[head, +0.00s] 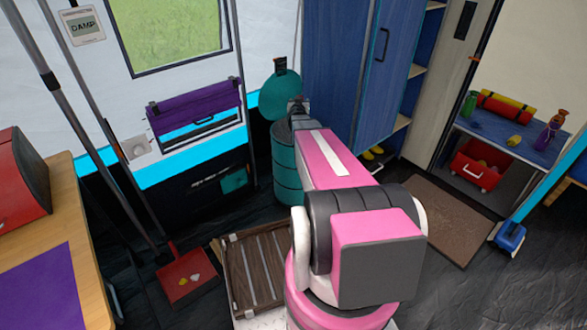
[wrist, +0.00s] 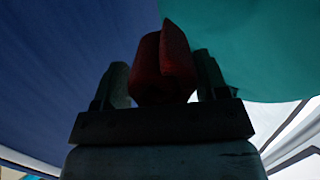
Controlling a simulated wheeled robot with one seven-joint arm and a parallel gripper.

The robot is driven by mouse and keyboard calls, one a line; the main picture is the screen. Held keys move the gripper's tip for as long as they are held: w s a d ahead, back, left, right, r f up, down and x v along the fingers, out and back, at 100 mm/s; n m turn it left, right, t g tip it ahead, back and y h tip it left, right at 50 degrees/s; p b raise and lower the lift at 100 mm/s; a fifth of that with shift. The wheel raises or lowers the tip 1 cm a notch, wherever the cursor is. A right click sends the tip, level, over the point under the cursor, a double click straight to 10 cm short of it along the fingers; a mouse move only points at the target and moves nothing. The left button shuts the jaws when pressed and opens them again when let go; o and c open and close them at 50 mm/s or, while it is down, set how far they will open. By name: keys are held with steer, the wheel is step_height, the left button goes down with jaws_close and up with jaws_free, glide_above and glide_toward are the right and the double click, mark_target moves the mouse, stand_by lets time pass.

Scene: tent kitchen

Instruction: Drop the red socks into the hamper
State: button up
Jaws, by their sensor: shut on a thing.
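The red socks (wrist: 163,68), a dark red rolled bundle, sit between the two fingers of my gripper (wrist: 162,82) in the wrist view. The gripper is shut on them. In the head view the end of my arm (head: 298,104) is above the teal cylindrical hamper (head: 285,165), in front of its raised round lid (head: 279,92). The socks cannot be made out in the head view, and my arm hides part of the hamper and its opening. A teal surface (wrist: 255,45) fills the upper right of the wrist view, apparently the lid.
A blue cupboard (head: 345,70) stands just right of the hamper. A slatted wooden crate (head: 255,275) and a red dustpan (head: 186,275) are on the floor in front. A table (head: 90,240) is at left; a brown mat (head: 440,215) lies at right.

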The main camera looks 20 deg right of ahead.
steer(key=shift+s+d+f, duration=0.1)
steer(key=shift+s+f, duration=0.05)
steer(key=shift+f, duration=0.5)
steer(key=shift+s+d+f, duration=0.1)
steer(key=shift+f, duration=0.5)
steer(key=shift+a+f, duration=0.1)
steer(key=shift+f, duration=2.7)
steer(key=o, duration=1)
steer(key=shift+r, duration=0.1)
steer(key=r, duration=0.3)
steer(key=a+r, duration=0.1)
steer(key=shift+s+r, duration=0.25)
steer(key=s+a+r, duration=0.2)
steer(key=a+r, duration=0.4)
steer(key=a, duration=0.4)
steer(key=shift+s+r, duration=0.15)
steer(key=shift+s, duration=0.15)
